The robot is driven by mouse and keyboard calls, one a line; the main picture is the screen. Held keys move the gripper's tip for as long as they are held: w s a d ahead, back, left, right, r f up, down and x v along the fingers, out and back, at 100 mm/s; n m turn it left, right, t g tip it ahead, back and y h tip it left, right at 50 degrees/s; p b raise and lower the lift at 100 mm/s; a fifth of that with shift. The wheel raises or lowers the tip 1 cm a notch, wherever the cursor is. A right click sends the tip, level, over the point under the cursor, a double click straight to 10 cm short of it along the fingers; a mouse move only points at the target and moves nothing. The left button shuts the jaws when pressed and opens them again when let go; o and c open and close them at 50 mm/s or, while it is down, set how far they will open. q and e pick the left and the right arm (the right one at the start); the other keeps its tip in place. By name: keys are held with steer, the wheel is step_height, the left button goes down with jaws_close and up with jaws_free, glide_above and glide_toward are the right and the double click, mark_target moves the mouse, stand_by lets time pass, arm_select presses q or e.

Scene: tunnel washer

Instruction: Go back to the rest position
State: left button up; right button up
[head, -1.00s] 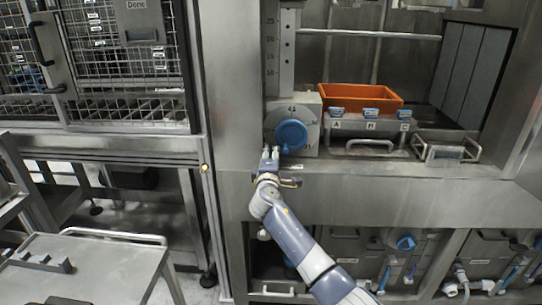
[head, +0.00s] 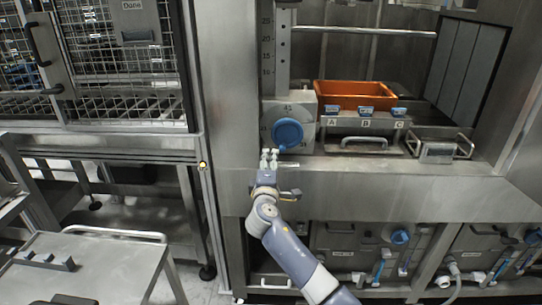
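My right gripper (head: 269,156) is in front of the steel ledge, just below and left of the blue round knob (head: 287,134). Its arm comes in from the bottom of the head view. The two fingertips point up toward the machine, close together with a narrow gap. No object shows between them, but how far they are opened is too small to tell. The gripper appears apart from the knob, which sits on a grey dial box (head: 305,108) with printed marks. My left gripper is not in view.
An orange bin (head: 357,95) stands in the recess behind blue-topped handles (head: 366,111) labelled A, B and C. A steel handle (head: 365,141) sits below them. A steel cart (head: 105,262) is at lower left, with open floor between it and the machine.

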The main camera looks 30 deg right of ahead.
steer(key=shift+s+a, duration=0.25)
steer(key=shift+s, duration=0.05)
steer(key=s+a+f+g+y, duration=0.1)
steer(key=s+f+y, duration=0.1)
steer(key=f, duration=0.8)
steer(key=s+a+f+g+y, duration=0.1)
steer(key=s+f+g+y, duration=0.1)
steer(key=f, duration=0.9)
steer(key=s+a+f+m+g+y, duration=0.1)
steer(key=s+a+f+g, duration=0.1)
steer(key=s+f, duration=0.6)
steer(key=s+a+f+m+g+y, duration=0.15)
steer(key=s+f, duration=0.35)
steer(key=f, duration=0.8)
steer(key=s+a+f+m+g+y, duration=0.1)
steer(key=s+f, duration=0.6)
steer(key=s, duration=0.8)
steer(key=s+a+f+m+g+y, duration=0.1)
steer(key=s+a+f+m+g, duration=0.2)
steer(key=s+f, duration=0.4)
steer(key=s+a+f+m+g+y, duration=0.1)
steer(key=s+f+m+g, duration=0.2)
steer(key=s, duration=2)
step_height(320, 180, down, 5)
steer(key=shift+s+a+g, duration=0.25)
steer(key=shift+a+g, duration=0.1)
steer(key=shift+a, duration=0.05)
